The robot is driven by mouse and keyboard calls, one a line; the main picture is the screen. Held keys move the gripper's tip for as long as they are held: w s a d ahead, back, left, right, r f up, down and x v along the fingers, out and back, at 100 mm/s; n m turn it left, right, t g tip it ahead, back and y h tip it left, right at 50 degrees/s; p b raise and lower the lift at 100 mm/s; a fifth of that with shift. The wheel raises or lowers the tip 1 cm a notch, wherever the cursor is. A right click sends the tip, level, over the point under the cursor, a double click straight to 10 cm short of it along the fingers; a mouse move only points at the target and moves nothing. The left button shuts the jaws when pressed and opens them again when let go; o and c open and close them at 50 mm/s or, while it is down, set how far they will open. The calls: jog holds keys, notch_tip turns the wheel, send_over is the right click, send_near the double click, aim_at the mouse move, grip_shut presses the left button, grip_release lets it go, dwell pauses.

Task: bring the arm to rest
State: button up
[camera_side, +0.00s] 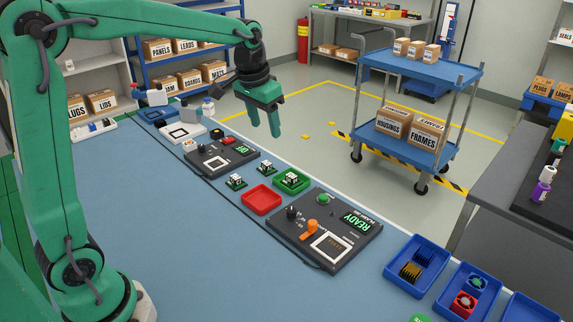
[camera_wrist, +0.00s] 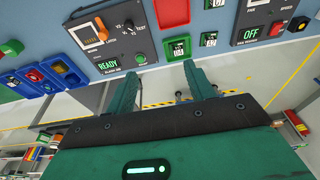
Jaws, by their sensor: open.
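My green gripper (camera_side: 265,118) is raised in the air above the far edge of the bench in the side view, clear of everything. Its two fingers also show in the wrist view (camera_wrist: 198,82), spread apart with nothing between them. The jaws are open and empty. My arm is bent, with the upper link level and the wrist pointing down. The blue bench top (camera_side: 190,240) lies below.
A black panel (camera_side: 347,258) reading READY, a red tray (camera_side: 263,199), a green tray (camera_side: 303,187) holding a small part, and another panel (camera_side: 212,165) stand on the bench. Blue bins (camera_side: 415,282) sit at lower right. A blue cart (camera_side: 425,65) stands beyond.

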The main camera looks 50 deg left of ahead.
jog(key=s+d+t, duration=0.1)
jog(key=s+d, duration=0.1)
jog(key=s, duration=0.9)
jog(key=s+d+t, duration=0.1)
jog(key=s+t, duration=0.1)
jog(key=s, duration=0.9)
jog(key=shift+s+d+f, duration=0.2)
jog(key=shift+d+f, duration=0.1)
jog(key=shift+d, duration=0.05)
